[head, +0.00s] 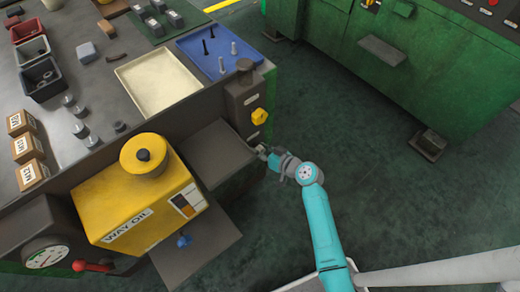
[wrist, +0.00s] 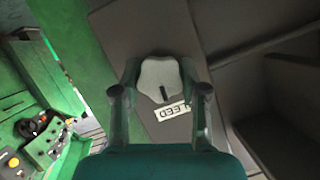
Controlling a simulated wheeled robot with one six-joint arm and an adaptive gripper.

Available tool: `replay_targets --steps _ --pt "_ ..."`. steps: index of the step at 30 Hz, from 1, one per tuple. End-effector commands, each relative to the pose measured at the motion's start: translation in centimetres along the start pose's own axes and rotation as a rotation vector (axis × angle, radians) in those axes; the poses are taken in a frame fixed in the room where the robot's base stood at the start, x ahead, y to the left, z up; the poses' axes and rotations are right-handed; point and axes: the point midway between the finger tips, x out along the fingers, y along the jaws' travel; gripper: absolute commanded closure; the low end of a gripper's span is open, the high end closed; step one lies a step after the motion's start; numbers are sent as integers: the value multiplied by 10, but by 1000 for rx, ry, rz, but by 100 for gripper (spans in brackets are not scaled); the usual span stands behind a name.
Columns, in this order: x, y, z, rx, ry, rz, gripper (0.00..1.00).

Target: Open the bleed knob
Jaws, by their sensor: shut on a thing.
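The bleed knob (wrist: 159,74) is a pale grey lobed knob with a dark pointer mark, seen between my fingers in the wrist view. A white label (wrist: 173,111) ending in "LEED" sits just below it on a dark grey panel. My gripper (wrist: 160,91) has one finger on each side of the knob and is shut on it. In the head view my gripper (head: 262,151) reaches the side of the bench cabinet, below a yellow knob (head: 259,116). The bleed knob itself is hidden there by the gripper.
A yellow way oil can (head: 140,205) stands left of my arm, near a grey shelf (head: 217,155). A cream tray (head: 160,84) and a blue tray (head: 219,50) lie on the bench. A green machine (head: 430,70) stands at the back right. The floor between is clear.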

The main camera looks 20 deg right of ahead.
Motion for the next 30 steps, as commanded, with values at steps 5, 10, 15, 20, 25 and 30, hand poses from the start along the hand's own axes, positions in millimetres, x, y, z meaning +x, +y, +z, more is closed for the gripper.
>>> replay_targets --steps 5,10,15,20,25,30 --pt "0 2 -1 118 1 -48 92" --pt "0 3 0 264 1 -107 92" --pt "0 3 0 413 1 -170 92" --pt "0 4 1 555 1 -228 92" --pt "1 4 1 703 1 -290 92" --pt "1 5 2 853 1 -352 92"
